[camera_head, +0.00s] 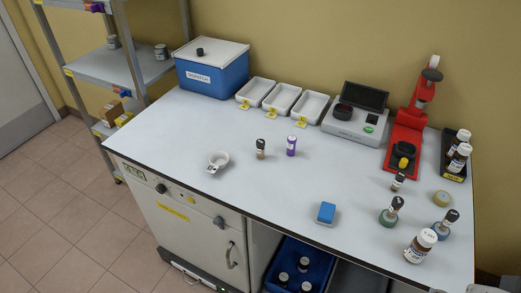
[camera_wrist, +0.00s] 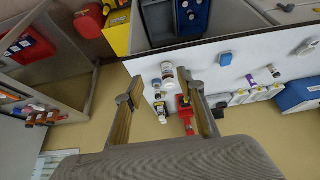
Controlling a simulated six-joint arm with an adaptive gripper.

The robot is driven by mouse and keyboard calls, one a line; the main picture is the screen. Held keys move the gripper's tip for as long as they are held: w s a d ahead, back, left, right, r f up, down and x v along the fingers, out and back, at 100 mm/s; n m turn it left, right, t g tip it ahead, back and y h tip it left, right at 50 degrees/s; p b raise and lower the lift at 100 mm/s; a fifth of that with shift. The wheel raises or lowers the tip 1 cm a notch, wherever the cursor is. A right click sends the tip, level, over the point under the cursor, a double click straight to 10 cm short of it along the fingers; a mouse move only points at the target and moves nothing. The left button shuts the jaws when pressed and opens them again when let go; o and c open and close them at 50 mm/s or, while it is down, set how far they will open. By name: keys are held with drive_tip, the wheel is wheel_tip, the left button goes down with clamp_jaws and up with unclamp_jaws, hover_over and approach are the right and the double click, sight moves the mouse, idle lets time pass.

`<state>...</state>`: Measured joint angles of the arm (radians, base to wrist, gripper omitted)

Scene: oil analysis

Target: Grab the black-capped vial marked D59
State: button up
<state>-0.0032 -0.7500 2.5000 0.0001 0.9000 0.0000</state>
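A small brown vial with a black cap (camera_head: 260,148) stands upright mid-table, left of a purple-capped vial (camera_head: 291,146). It also shows small in the wrist view (camera_wrist: 250,80). Another black-capped vial (camera_head: 398,181) stands in front of the red press. Several black-capped vials (camera_head: 304,264) are in the blue crate below the table front. The labels are too small to read, so I cannot tell which is D59. My gripper (camera_wrist: 164,90) shows in the wrist view with its fingers wide apart and nothing between them. The fingers are not visible in the head view.
A blue box (camera_head: 212,72), white trays (camera_head: 282,99), a grey instrument (camera_head: 355,122) and a red press (camera_head: 405,140) line the back. Flasks (camera_head: 389,215) and a white-capped bottle (camera_head: 420,246) crowd the right.

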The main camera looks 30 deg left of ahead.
drive_tip(key=w+a+f+n+g+y, duration=0.1)
drive_tip(key=w+a+f+n, duration=0.2)
drive_tip(key=a, duration=1)
drive_tip(key=w+a+f+n+g+y, duration=0.1)
drive_tip(key=w+a+f+n, duration=0.2)
drive_tip(key=w+a+f, duration=0.4)
drive_tip(key=w+a+f+n+g+y, duration=0.1)
drive_tip(key=w+a+f+n, duration=0.2)
drive_tip(key=w+a, duration=1.3)
drive_tip(key=shift+a+f+g+y, duration=0.15)
drive_tip(key=shift+a+f, duration=0.3)
drive_tip(key=shift+a, duration=0.3)
drive_tip(key=shift+a+f+g+y, duration=0.1)
drive_tip(key=shift+a+f, duration=0.4)
drive_tip(key=shift+a, duration=0.2)
drive_tip(key=shift+a+f+g+y, duration=0.15)
drive_tip(key=shift+a+f, duration=0.3)
drive_tip(key=shift+a, duration=0.3)
drive_tip(key=shift+n, duration=0.4)
drive_tip(key=w+a, duration=0.2)
drive_tip(key=a, duration=0.1)
drive_tip(key=shift+w+a+f, duration=0.1)
drive_tip(key=shift+w+a, duration=0.1)
drive_tip(key=shift+w, duration=0.1)
drive_tip(key=w+a+r+n+t+y, duration=0.1)
drive_tip(key=w+a+r, duration=0.2)
drive_tip(key=w+r, duration=0.1)
drive_tip(key=shift+a+t+y, duration=0.15)
drive_tip(key=shift+t+y, duration=0.15)
drive_tip(key=shift+t, duration=0.1)
